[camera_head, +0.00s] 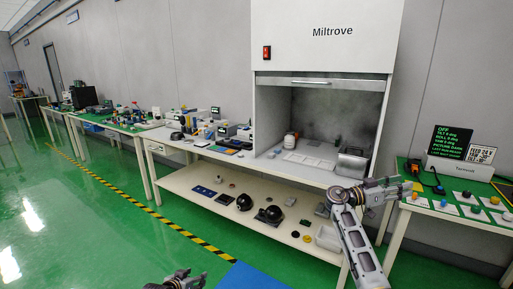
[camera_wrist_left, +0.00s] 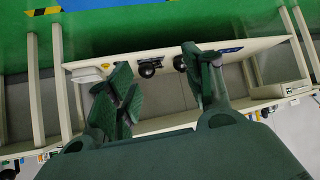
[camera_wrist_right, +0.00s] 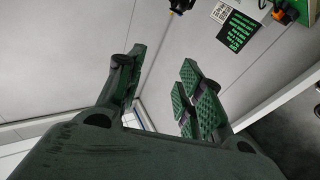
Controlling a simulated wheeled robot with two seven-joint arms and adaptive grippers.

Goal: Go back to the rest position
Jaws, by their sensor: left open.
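My left gripper (camera_head: 178,281) is at the bottom edge of the head view, only partly in frame, low over the green floor. In the left wrist view its fingers (camera_wrist_left: 155,78) are apart with nothing held between them; shelves lie beyond. My right gripper (camera_head: 393,189) is raised in front of the right end of the hood bench, with its arm coming up from below. In the right wrist view its fingers (camera_wrist_right: 160,80) are apart and empty, with grey wall behind them.
A white fume hood (camera_head: 325,40) marked Miltrove stands ahead, with black domed items (camera_head: 244,202) on its lower shelf. A green-topped table (camera_head: 450,208) with a display (camera_head: 452,145) is close to the right gripper. Green floor (camera_head: 90,230) is clear at left.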

